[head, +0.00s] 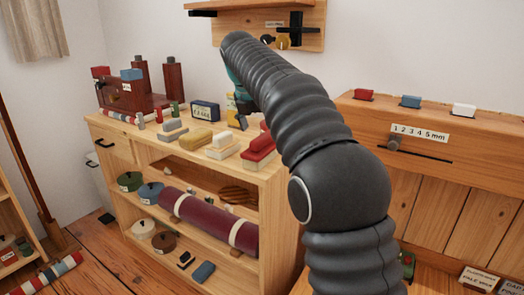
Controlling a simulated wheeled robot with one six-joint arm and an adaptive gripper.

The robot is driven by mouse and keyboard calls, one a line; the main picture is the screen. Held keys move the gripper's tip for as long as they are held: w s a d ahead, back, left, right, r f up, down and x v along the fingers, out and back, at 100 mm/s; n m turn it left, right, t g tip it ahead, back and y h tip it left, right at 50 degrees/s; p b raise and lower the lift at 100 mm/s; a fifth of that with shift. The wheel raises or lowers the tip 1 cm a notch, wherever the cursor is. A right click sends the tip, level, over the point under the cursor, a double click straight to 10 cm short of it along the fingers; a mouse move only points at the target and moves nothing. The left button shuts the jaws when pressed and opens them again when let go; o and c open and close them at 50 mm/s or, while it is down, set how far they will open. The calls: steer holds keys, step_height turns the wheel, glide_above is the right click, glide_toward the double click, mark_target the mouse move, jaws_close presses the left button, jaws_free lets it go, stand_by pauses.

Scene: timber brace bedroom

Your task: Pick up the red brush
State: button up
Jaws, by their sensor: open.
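The red brush (257,157) lies on the top of the wooden shelf unit, near its right front corner. It is a red block with a pale band, and my arm passes close beside it in the picture. My gripper (243,108) is above the back of the shelf top, beyond the brush. It is mostly hidden behind my own arm; only a dark part shows below the wrist. It is open, and I see nothing held in it.
A wooden bench (445,118) is at the right.

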mark_target(267, 132)
steer(key=shift+b+x, duration=0.8)
steer(key=shift+x, duration=3)
steer(key=c, duration=1.4)
steer(key=shift+r, duration=0.1)
step_height(267, 132, up, 8)
steer(key=shift+f+p, duration=0.15)
steer(key=shift+p, duration=1)
steer(key=shift+r, duration=1.05)
